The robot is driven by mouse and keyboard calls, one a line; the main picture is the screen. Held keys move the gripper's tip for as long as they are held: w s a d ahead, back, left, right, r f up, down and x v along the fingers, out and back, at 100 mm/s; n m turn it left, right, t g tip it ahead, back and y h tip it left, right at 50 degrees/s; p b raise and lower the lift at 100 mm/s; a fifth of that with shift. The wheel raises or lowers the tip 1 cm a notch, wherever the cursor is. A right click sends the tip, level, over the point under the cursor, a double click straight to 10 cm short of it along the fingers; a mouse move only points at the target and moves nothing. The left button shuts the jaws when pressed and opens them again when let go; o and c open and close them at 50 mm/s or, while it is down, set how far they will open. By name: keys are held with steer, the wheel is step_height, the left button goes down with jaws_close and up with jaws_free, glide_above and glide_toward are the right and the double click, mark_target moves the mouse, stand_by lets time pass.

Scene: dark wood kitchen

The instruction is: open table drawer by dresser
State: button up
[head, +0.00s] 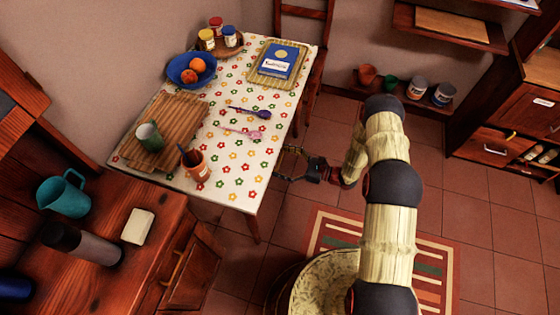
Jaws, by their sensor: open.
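The table (235,190) has a white cloth with a flower pattern and stands at the centre left. Its drawer front is not clearly visible from this high angle; the side below the right edge is mostly hidden. My gripper (283,164) is open beside the table's right edge, low near the rim, with its fingers pointing left toward the table. I cannot tell whether it touches anything. The wooden dresser (120,270) stands at the lower left, close to the table's near end.
A blue bowl (187,77) with fruit, a cutting board (183,112), a brown cup (197,172) and a blue book (277,60) lie on the table. A teal jug (63,194) stands on the dresser. A striped rug (437,262) covers floor at right.

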steer(key=shift+w+a, duration=0.1)
steer(key=shift+a, duration=0.25)
steer(key=shift+c, duration=0.4)
steer(key=shift+d, duration=0.15)
steer(key=c, duration=1.3)
